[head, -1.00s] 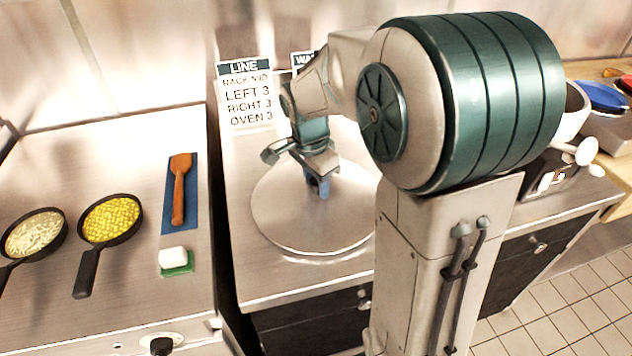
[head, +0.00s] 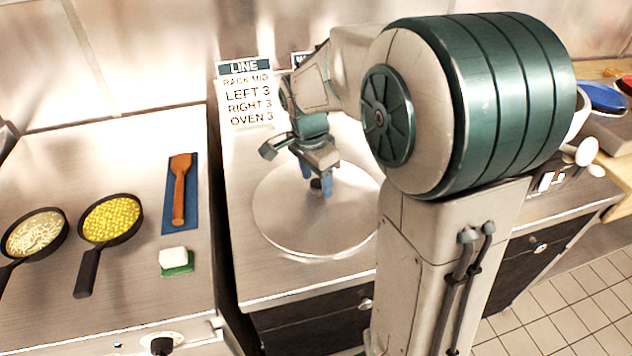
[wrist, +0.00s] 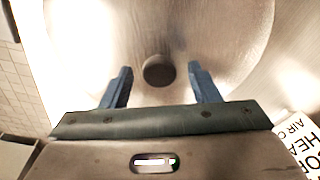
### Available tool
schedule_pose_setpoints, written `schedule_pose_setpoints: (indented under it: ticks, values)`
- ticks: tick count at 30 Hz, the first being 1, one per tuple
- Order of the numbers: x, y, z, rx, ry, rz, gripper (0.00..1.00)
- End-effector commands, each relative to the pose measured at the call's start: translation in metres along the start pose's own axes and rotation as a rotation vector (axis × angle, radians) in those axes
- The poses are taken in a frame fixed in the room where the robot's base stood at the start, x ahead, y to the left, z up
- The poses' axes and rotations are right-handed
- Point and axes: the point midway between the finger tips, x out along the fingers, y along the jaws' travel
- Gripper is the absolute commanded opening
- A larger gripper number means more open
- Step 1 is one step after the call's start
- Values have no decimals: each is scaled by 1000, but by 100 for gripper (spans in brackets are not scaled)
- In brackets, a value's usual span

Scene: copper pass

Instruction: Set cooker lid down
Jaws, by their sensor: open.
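The cooker lid (head: 290,228) is a large round silvery disc lying flat on the steel counter in the head view. Its dark round knob (head: 316,186) sticks up at the centre. In the wrist view the lid (wrist: 225,35) fills most of the picture, with the knob (wrist: 158,71) near the middle. My gripper (head: 318,188) is over the lid's centre. In the wrist view its blue fingers (wrist: 159,85) are spread apart, one on each side of the knob, with clear gaps and nothing held. My arm hides the lid's right edge in the head view.
On the left counter are two pans (head: 110,219) (head: 36,236), a wooden spatula (head: 180,190) on a blue mat and a white block (head: 173,254) on a green pad. A sign (head: 248,95) stands behind the lid. A dark gap (head: 222,200) separates the counters.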

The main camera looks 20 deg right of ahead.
Motion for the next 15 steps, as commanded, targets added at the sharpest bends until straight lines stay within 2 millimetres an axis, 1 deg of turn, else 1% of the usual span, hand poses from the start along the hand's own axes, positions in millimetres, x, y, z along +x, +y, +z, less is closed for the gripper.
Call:
schedule_pose_setpoints:
  ticks: [1, 3, 9, 12, 15]
  values:
    - [-11, 0, 0, -1, 1, -4, 55]
    - [-27, -1, 0, -1, 2, -6, 55]
    - [-70, 0, 0, 0, 1, -3, 55]
    - [-86, 0, 0, 0, 1, -3, 55]
    - [-96, 0, 0, 0, 0, -2, 55]
